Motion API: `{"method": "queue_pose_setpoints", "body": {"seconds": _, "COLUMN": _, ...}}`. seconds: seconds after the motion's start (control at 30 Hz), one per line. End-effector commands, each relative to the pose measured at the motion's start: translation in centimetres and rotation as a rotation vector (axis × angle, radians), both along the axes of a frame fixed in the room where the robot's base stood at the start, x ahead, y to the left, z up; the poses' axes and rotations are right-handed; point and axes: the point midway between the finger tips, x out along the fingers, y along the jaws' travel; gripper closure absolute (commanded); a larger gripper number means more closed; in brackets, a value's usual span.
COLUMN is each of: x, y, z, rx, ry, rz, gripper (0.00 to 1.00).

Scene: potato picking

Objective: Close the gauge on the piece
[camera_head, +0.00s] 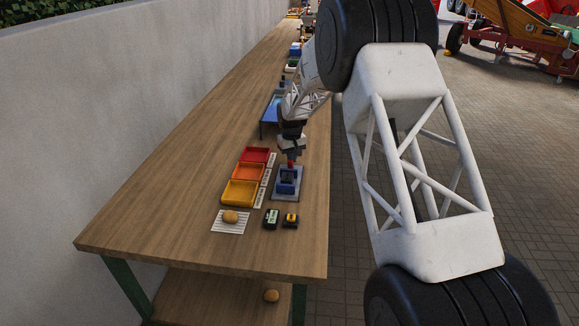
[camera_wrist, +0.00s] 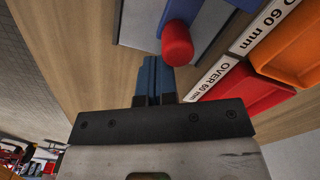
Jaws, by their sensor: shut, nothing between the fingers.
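The gauge is a blue device (camera_head: 287,182) on a grey base plate near the table's right edge. Its red round-ended knob (camera_wrist: 177,45) stands out toward me in the wrist view. My gripper (camera_wrist: 154,65) is shut and empty, its blue fingers together just beside the knob; I cannot tell whether they touch it. In the head view my gripper (camera_head: 291,158) is at the far end of the gauge. Whether a piece sits in the gauge is hidden.
Red (camera_head: 255,155), orange (camera_head: 248,172) and yellow (camera_head: 240,192) trays stand left of the gauge, with white size labels beside them. Two small dark devices (camera_head: 271,218) (camera_head: 290,220) lie in front of it. The table's left side is clear.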

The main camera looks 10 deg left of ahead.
Motion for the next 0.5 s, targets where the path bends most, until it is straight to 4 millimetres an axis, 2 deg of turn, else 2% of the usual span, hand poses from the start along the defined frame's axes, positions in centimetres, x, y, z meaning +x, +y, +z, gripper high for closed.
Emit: {"method": "queue_pose_setpoints", "body": {"seconds": 0.5, "x": -0.92, "y": 0.00, "z": 0.05, "rx": 0.000, "ry": 0.000, "rz": 0.000, "gripper": 1.00}}
